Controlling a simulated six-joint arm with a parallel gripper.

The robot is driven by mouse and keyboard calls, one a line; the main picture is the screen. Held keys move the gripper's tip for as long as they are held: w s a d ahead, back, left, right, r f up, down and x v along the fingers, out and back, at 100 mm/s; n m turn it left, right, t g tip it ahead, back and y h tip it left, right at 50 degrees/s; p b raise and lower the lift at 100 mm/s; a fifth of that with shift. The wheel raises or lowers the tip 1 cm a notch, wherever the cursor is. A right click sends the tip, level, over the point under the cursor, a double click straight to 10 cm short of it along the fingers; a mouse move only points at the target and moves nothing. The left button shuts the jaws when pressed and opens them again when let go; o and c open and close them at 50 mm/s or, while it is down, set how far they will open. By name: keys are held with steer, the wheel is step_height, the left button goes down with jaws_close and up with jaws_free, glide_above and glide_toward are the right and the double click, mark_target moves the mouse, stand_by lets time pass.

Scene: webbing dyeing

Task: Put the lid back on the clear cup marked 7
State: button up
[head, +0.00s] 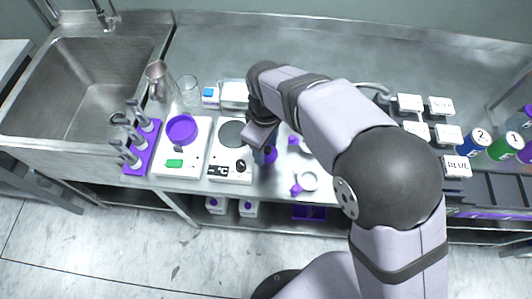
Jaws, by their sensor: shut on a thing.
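My gripper (264,150) points down at the bench's front, just right of the hot plate. It is shut on a small purple thing (271,155), mostly hidden by the fingers; I cannot tell for sure that it is a lid. A small pale round vessel (308,181) stands to the right near the front edge, with a purple piece (296,190) beside it. Another purple piece (293,140) and a pale round vessel (305,147) are farther back, partly behind my arm. No mark 7 can be read, so I cannot tell which cup is meant.
A hot plate (231,168) and a scale (194,163) with a purple bowl (182,129) stand left of my gripper. Farther left are a purple rack (136,163) and the sink (82,85). White labelled boxes (447,135) stand right.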

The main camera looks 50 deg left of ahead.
mark_target(266, 148)
step_height(266, 148, up, 6)
steer(key=shift+b, duration=0.45)
steer(key=w+d+r+p, duration=0.2)
steer(key=w+d+r, duration=0.1)
steer(key=w+d, duration=0.4)
steer(key=w+d+r+n+p, duration=0.1)
steer(key=w+d+r+p, duration=0.1)
steer(key=w+d, duration=0.5)
steer(key=shift+w+d+r, duration=0.25)
steer(key=shift+w+r, duration=0.5)
steer(key=shift+w, duration=0.3)
steer(key=shift+f, duration=0.2)
step_height(266, 148, down, 6)
steer(key=b, duration=0.5)
